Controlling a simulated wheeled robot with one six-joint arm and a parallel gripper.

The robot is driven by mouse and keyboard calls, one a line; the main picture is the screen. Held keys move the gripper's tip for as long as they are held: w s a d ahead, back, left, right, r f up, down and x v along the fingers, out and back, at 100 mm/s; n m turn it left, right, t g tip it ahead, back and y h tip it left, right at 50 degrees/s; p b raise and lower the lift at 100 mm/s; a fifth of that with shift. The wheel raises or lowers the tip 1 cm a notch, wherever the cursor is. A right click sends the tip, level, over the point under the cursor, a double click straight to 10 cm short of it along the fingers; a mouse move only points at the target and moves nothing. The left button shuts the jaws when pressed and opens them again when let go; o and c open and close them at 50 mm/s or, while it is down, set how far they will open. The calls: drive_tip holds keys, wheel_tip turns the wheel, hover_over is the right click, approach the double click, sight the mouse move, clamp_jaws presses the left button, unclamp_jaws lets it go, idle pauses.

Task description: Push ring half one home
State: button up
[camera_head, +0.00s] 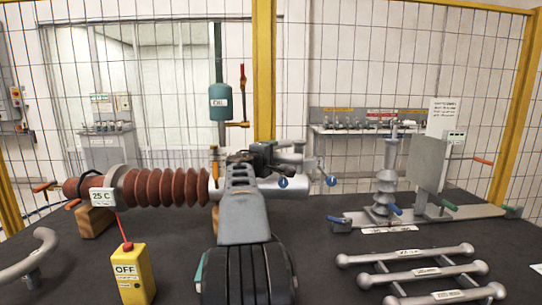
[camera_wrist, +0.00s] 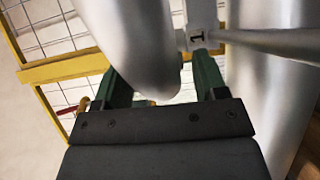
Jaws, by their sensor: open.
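The wrist view shows a curved silver tube with a rounded end (camera_wrist: 135,45), which looks like part of ring half one. It hangs between the two green fingers of my gripper (camera_wrist: 158,88). My gripper is open, with a visible gap beside the tube on the right. My arm hides much of the joint, and I cannot tell whether the ring half is seated.
The brown ribbed bushing (camera_head: 165,187) lies to the left. A curved silver tube (camera_head: 30,258) is at the table's left edge, near a yellow OFF box (camera_head: 133,274). Silver bars (camera_head: 415,270) and a fixture plate (camera_head: 450,217) occupy the right. Mesh fencing stands behind.

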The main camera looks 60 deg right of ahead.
drive_tip(key=s+a+b, duration=0.1)
drive_tip(key=a, duration=1.2)
drive_tip(key=shift+s+a+r+b, duration=0.15)
drive_tip(key=shift+s+a+b, duration=0.1)
drive_tip(key=shift+a+b, duration=0.15)
